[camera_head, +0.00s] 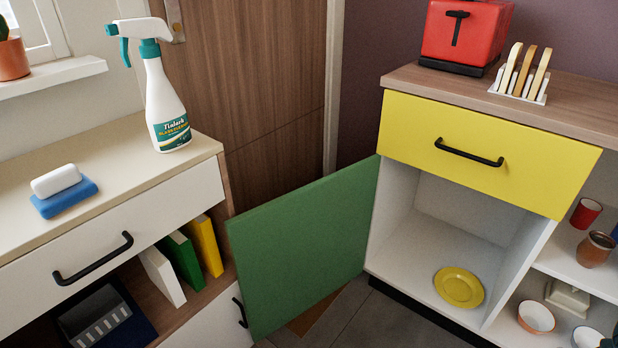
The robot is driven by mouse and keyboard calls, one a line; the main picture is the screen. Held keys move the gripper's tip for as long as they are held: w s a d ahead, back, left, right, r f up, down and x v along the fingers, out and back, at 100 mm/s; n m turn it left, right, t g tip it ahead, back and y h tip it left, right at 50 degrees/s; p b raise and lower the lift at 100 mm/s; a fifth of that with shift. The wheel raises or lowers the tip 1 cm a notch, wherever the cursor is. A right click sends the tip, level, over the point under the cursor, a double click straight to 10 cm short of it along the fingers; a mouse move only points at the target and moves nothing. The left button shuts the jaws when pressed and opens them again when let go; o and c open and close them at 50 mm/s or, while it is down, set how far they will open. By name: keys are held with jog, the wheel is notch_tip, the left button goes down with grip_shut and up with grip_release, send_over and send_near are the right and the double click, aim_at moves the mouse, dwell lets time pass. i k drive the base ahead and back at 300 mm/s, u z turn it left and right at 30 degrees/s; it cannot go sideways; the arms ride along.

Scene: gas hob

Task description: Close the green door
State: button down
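The green door (302,250) stands wide open, joined at its right edge to the left side of the cabinet below the yellow drawer (488,152). Its free edge reaches left, close to the white cabinet front with a black handle (240,312). The open compartment (440,245) behind the doorway shows a yellow plate (459,287) on its floor. No handle shows on the visible face of the door. I cannot make out my gripper in this view.
The left counter (110,165) holds a spray bottle (164,100) and a sponge (62,187). Open shelves at right hold a red cup (585,213) and bowls. A red toaster (466,30) and rack (522,78) stand on the right worktop. Some floor (385,322) is clear between the cabinets.

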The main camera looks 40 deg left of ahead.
aim_at(290, 252)
jog(key=u, duration=2.45)
jog(key=i, duration=0.55)
jog(key=z, duration=1.2)
